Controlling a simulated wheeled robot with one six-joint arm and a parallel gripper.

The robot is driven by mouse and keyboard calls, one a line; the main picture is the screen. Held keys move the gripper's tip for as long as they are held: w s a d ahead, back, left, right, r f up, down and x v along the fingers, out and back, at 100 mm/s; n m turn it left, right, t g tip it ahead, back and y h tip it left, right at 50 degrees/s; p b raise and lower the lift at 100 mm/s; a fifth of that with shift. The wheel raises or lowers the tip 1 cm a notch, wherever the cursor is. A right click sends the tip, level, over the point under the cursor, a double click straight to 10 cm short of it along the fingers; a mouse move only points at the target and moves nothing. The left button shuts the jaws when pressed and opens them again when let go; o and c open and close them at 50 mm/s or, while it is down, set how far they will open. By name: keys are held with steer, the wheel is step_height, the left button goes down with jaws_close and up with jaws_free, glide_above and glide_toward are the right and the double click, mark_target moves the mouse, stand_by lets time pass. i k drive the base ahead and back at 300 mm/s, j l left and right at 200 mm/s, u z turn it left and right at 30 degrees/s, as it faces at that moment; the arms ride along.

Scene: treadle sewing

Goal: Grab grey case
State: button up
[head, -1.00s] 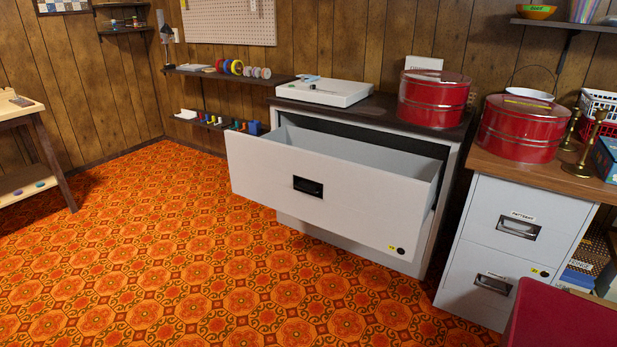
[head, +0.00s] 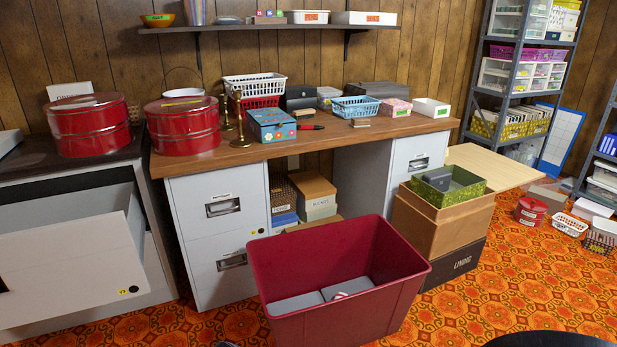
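A dark grey case (head: 376,94) lies at the back of the wooden desktop, against the wall, partly hidden by a blue basket and a pink box. Other grey things also show: two flat grey pieces (head: 297,302) inside the dark red bin, and a grey, tray-like thing (head: 450,178) inside the green box. I cannot tell which of these is the grey case. My gripper is not in view.
The dark red bin (head: 402,284) stands on the floor before the desk (head: 352,135). The green box (head: 430,203) sits on stacked cartons (head: 440,226) to its right. A cabinet drawer (head: 75,262) stands open at left.

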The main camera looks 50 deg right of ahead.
mark_target(441, 179)
steer(key=z, duration=2.45)
